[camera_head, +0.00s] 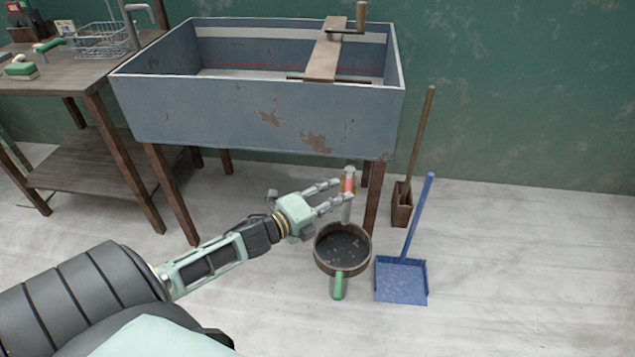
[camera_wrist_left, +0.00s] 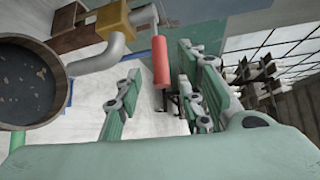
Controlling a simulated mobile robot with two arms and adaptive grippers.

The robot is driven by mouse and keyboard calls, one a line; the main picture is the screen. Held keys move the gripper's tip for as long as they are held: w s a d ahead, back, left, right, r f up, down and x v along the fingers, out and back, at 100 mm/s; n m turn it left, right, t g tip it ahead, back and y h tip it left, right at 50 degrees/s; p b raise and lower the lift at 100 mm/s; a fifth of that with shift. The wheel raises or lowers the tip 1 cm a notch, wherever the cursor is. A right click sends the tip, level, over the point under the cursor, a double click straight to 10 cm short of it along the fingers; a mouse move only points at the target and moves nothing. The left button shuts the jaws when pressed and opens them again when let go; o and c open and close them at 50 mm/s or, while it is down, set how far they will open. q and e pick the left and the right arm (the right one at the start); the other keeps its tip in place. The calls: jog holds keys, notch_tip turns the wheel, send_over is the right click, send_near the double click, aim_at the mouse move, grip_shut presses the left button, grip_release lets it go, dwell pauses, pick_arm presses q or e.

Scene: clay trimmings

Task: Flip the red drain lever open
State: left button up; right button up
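The red drain lever (camera_head: 348,185) is on the drain valve under the front right of the blue-grey sink (camera_head: 220,112). In the left wrist view the lever (camera_wrist_left: 160,62) is a red cylinder beside a brass valve body (camera_wrist_left: 108,20) with a grey spout (camera_wrist_left: 98,60). My left gripper (camera_head: 341,191) is at the lever from the left, fingers spread. In the wrist view the red grip lies between the fingers (camera_wrist_left: 160,78); a gap shows on both sides, and I cannot tell whether either touches it. My right gripper is out of view.
A round brown pan (camera_head: 318,262) with a green handle and dark contents is below the spout. A blue dustpan (camera_head: 402,282) and a wooden-handled brush (camera_head: 402,205) stand to the right. A wooden bench (camera_head: 60,80) is at left.

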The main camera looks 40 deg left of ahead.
pick_arm(q)
jog(key=v, duration=0.6)
jog(key=shift+s, duration=0.3)
jog(key=shift+a, duration=0.1)
